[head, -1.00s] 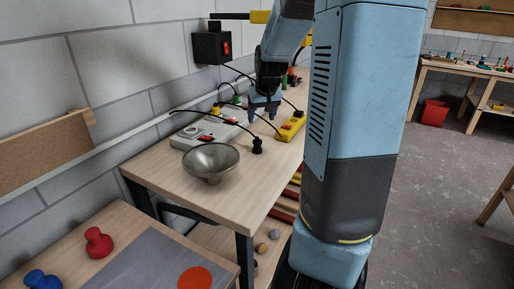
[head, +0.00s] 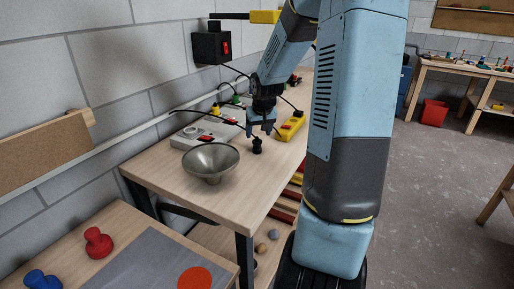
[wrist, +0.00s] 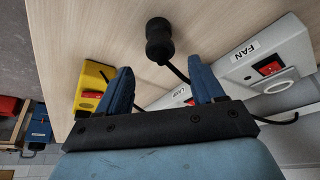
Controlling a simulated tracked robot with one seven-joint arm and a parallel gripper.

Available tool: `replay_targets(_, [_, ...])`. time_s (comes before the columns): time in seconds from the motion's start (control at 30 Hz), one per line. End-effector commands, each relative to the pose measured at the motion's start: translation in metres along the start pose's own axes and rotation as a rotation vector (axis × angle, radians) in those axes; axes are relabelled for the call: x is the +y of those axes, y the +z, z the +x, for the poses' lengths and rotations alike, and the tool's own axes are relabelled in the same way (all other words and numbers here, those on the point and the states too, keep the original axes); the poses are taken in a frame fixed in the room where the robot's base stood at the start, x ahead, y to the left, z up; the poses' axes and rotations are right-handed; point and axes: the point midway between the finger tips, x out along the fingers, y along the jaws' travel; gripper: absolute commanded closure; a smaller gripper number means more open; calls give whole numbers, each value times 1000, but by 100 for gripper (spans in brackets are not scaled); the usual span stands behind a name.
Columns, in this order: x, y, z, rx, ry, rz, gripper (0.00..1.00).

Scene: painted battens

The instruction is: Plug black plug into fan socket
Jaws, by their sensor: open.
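The black plug (head: 257,145) stands upright on the workbench; in the wrist view it is the dark round piece (wrist: 158,42) with a cable trailing off it. My gripper (head: 262,128) is open and empty, just behind and above the plug in the head view. In the wrist view the two blue fingers of my gripper (wrist: 160,82) are spread apart, with the plug beyond their tips, roughly between them. The fan socket (wrist: 282,82) is a round ring beside a red switch and the label FAN, on a pale grey unit to the right in the wrist view.
A metal bowl (head: 211,160) stands in front of the grey socket unit (head: 184,143). A label reading LAMP (wrist: 181,92) shows near the right finger. A black box with a red switch (head: 211,48) is on the wall. Cables cross the bench.

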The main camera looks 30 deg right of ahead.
Motion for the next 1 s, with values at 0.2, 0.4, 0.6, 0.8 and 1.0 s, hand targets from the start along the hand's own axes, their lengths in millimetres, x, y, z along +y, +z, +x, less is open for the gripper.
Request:
replay_targets(0.2, [0, 0, 6, 1, 0, 0, 33])
replay_targets(0.4, [0, 0, 6, 1, 0, 0, 33])
replay_targets(0.6, [-2, 6, 21, -2, -2, -3, 33])
replay_targets(0.8, [-3, 11, 47, -1, -1, -3, 33])
replay_targets(1.0, [-3, 10, 58, 1, 0, -1, 33])
